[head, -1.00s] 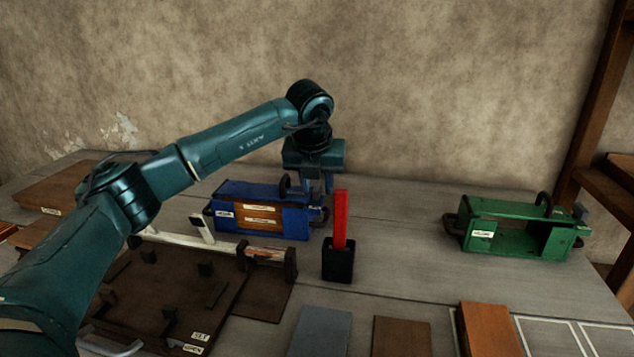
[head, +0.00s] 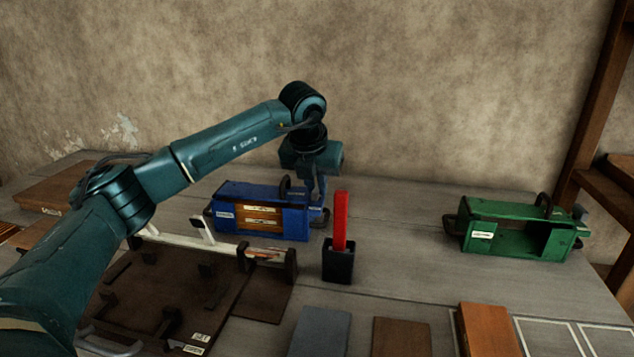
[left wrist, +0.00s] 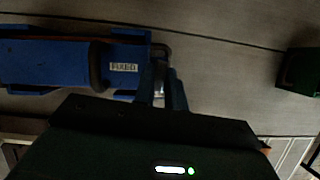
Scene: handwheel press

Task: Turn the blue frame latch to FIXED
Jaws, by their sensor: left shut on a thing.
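The blue frame (head: 232,192) stands on the table, with wooden slats (head: 262,217) inside it. Its right end has a dark handle and the latch, which my gripper mostly hides. My left gripper (head: 318,201) reaches down at that right end, shut on the latch. In the left wrist view the blue frame (left wrist: 45,62) lies at the left, with a label (left wrist: 123,67) reading FIXED beside its end. The gripper's fingers (left wrist: 167,97) are close together just right of that end, with a small pale part between them. The latch's exact angle cannot be read.
A red bar stands upright in a black holder (head: 338,268) close in front of the gripper. A green frame (head: 490,209) stands at the right. A dark wooden board with blocks (head: 165,290) lies at front left. The table between the holder and green frame is clear.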

